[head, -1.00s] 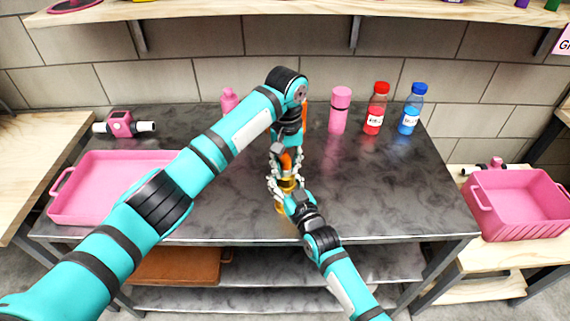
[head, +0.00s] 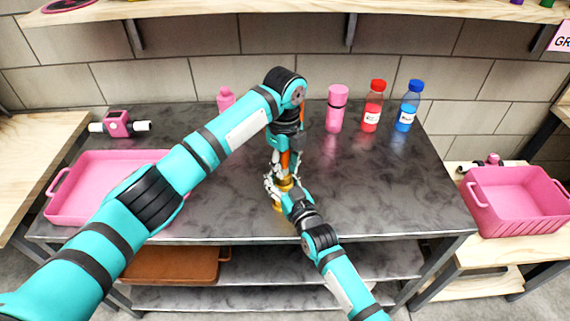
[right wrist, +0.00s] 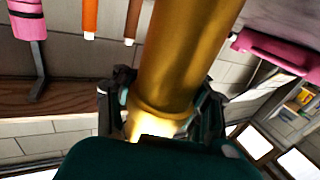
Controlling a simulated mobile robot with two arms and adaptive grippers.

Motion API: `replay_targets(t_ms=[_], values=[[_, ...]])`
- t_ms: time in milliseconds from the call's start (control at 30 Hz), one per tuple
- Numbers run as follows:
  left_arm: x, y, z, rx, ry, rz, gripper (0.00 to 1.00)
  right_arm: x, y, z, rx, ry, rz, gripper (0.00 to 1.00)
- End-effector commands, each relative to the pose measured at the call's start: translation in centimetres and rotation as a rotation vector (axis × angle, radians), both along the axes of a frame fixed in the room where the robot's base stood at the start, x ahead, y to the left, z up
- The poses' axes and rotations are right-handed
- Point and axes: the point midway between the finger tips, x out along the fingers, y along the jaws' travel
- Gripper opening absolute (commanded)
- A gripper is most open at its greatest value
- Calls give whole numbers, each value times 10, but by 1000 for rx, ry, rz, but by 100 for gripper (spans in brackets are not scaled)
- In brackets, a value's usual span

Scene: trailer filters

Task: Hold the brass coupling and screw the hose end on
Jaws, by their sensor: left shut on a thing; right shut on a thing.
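The brass coupling (head: 279,208) stands upright near the front middle of the dark table. My right gripper (head: 279,188) reaches in from the front right and is shut around it. In the right wrist view the coupling (right wrist: 183,60) is a large gold cylinder with a wider collar between the fingers. My left gripper (head: 283,165) points straight down from above and is shut on the orange hose end (head: 285,160), directly over the coupling. The fingers hide the joint, so I cannot tell how far the two parts are engaged.
A pink tray (head: 95,180) lies at the left. A pink bottle (head: 226,98), pink flask (head: 337,108), red bottle (head: 373,106) and blue bottle (head: 408,106) stand at the back. A pink crate (head: 515,205) sits on the right bench. The table's right side is clear.

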Motion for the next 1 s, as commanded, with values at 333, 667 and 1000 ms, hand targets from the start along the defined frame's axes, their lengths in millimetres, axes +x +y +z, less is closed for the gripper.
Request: replay_targets(t_ms=[333,667,1000], values=[[-2,0,-3,1,9,-20,44,0,1,0,4,2,1,0],[-1,0,-1,1,4,-17,49,0,0,0,3,1,0,0],[0,-1,49,-1,-1,-18,49,0,-1,0,2,1,-1,0]])
